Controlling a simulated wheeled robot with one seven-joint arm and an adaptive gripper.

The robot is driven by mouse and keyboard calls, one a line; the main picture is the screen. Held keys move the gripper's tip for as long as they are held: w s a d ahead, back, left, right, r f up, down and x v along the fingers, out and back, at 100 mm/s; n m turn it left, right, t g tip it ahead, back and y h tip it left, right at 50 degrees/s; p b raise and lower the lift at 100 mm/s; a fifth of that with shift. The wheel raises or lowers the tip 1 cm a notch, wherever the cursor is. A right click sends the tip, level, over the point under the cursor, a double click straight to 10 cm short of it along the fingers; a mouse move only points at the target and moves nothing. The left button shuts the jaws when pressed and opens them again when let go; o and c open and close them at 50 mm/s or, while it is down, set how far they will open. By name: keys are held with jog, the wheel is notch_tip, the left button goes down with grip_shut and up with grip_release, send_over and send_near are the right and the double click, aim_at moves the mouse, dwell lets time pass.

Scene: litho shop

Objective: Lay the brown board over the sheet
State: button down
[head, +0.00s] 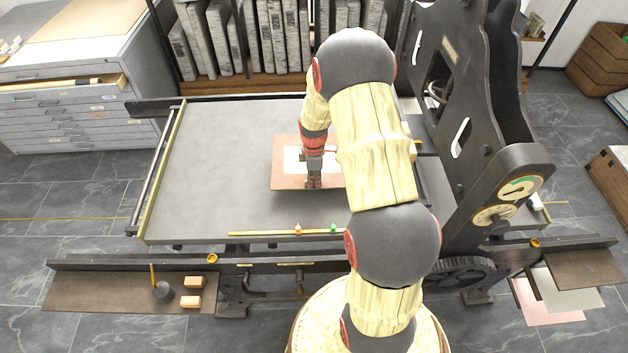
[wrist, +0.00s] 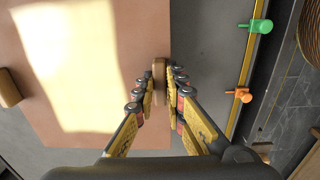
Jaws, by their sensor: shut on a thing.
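The brown board (head: 281,180) lies over the grey press bed, flat or nearly so; I cannot tell if it touches the bed. In the wrist view the board (wrist: 145,35) fills the left half. A bright pale patch (wrist: 75,60) shows on its face; I cannot tell whether this is paper or light. My gripper (head: 314,186) is at the board's near edge. In the wrist view my gripper (wrist: 160,88) is shut on a small wooden tab (wrist: 159,67) at that edge. A second wooden tab (wrist: 8,88) shows at the opposite side. No separate sheet is clearly visible under the board.
The grey bed (head: 210,190) is clear to the left. A yellow bar (head: 265,233) with orange (head: 298,230) and green (head: 333,228) pegs runs along its front. The dark press frame (head: 470,90) stands right. Pink (head: 550,310) and grey (head: 575,292) pieces lie at lower right.

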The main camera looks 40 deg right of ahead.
jog(key=shift+f, duration=0.15)
jog(key=c, duration=1.9)
grip_release()
jog(key=shift+o, duration=0.3)
